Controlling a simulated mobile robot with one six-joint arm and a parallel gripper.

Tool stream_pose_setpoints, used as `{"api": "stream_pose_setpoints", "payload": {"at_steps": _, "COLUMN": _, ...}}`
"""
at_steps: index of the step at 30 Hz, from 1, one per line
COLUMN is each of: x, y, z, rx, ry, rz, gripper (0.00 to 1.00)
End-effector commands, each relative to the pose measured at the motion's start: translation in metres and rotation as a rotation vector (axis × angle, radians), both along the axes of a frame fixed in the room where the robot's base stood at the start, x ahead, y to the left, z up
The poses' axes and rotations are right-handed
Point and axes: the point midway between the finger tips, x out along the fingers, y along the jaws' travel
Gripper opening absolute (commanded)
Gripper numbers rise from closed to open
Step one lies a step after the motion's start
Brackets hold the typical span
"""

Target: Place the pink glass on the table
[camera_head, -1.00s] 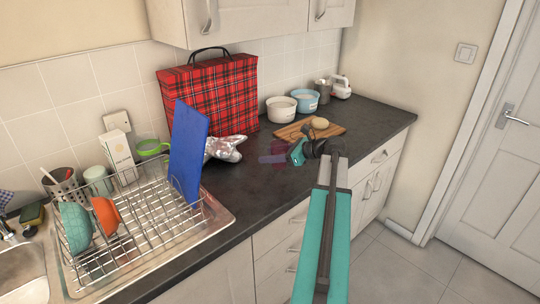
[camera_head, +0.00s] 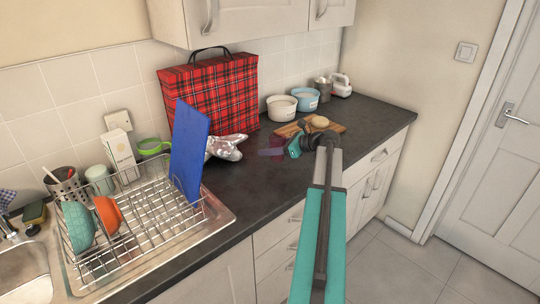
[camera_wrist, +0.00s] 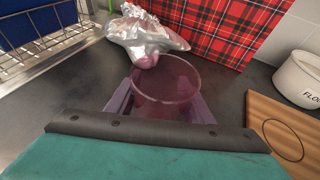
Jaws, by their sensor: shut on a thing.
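The pink glass (camera_wrist: 166,88) is see-through and looks upright in the wrist view, between the two purple fingers of my gripper (camera_wrist: 160,104). My gripper is shut on it. In the head view the glass (camera_head: 278,143) is small and faint, partly hidden by my gripper (camera_head: 272,152), over the dark counter (camera_head: 246,180). I cannot tell whether its base touches the counter. No separate table shows in view.
A crumpled foil bag (camera_wrist: 146,32) lies just behind the glass, with a red tartan bag (camera_wrist: 228,25) beyond. A wooden board (camera_wrist: 290,135) and a white flour pot (camera_wrist: 303,78) are to the right. A dish rack (camera_head: 125,235) stands left. The counter's front is clear.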

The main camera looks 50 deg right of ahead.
Motion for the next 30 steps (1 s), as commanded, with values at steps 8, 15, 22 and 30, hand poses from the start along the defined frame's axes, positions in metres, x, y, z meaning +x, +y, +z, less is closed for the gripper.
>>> {"api": "stream_pose_setpoints", "payload": {"at_steps": 8, "x": 0.000, "y": -0.001, "z": -0.021, "rx": 0.002, "ry": 0.000, "rz": -0.002, "gripper": 0.20}}
{"api": "stream_pose_setpoints", "payload": {"at_steps": 15, "x": 0.000, "y": -0.001, "z": -0.032, "rx": 0.000, "ry": -0.001, "rz": -0.002, "gripper": 0.20}}
{"api": "stream_pose_setpoints", "payload": {"at_steps": 22, "x": -0.001, "y": -0.001, "z": -0.032, "rx": 0.000, "ry": -0.001, "rz": -0.002, "gripper": 0.20}}
{"api": "stream_pose_setpoints", "payload": {"at_steps": 30, "x": -0.001, "y": -0.001, "z": -0.035, "rx": 0.000, "ry": 0.000, "rz": -0.002, "gripper": 0.66}}
